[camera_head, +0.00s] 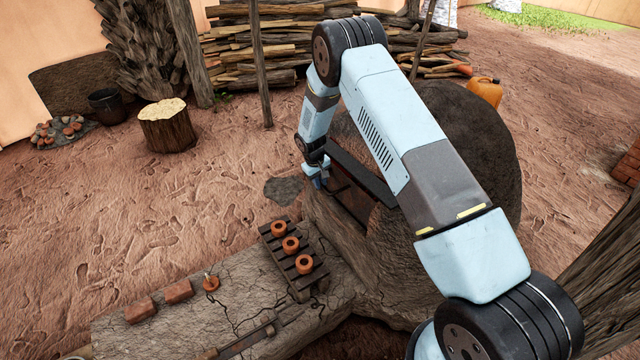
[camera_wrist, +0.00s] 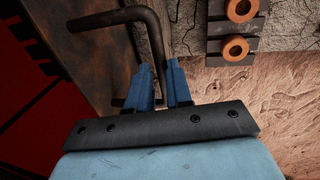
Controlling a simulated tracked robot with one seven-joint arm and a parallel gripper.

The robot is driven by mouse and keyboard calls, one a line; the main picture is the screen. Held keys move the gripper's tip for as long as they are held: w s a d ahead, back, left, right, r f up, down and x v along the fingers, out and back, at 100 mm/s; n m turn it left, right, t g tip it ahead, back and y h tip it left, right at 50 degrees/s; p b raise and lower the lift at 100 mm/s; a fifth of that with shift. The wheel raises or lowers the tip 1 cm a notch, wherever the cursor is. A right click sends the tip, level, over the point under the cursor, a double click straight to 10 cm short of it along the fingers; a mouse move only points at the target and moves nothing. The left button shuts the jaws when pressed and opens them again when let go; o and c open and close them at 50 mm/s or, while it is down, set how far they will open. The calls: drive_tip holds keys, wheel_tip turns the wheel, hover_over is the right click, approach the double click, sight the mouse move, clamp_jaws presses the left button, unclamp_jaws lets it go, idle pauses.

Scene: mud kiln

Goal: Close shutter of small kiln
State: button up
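The small kiln (camera_head: 480,130) is a rounded mud dome, partly hidden behind my arm. Its dark metal shutter (camera_head: 350,190) is at the opening on the dome's left side. In the wrist view the shutter (camera_wrist: 95,60) is a rusty brown plate with a bent dark bar handle (camera_wrist: 110,16). My gripper (camera_head: 318,178) is at the shutter's left end. In the wrist view its blue fingers (camera_wrist: 160,75) lie close on either side of the handle's bar and appear shut on it. My arm hides part of the opening in the head view.
A dark rack (camera_head: 293,260) with several clay rings stands on the stone ledge (camera_head: 240,290) below my gripper. A post (camera_head: 260,65) and stacked wood (camera_head: 280,45) are behind. Left ground is mostly clear.

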drive_tip(key=o, duration=0.3)
drive_tip(key=shift+o, duration=0.2)
wheel_tip(320, 180, up, 13)
drive_tip(key=s+a, duration=0.1)
drive_tip(key=a, duration=0.1)
drive_tip(key=shift+s+r, duration=0.15)
drive_tip(key=shift+s, duration=0.1)
drive_tip(key=shift+c, duration=0.2)
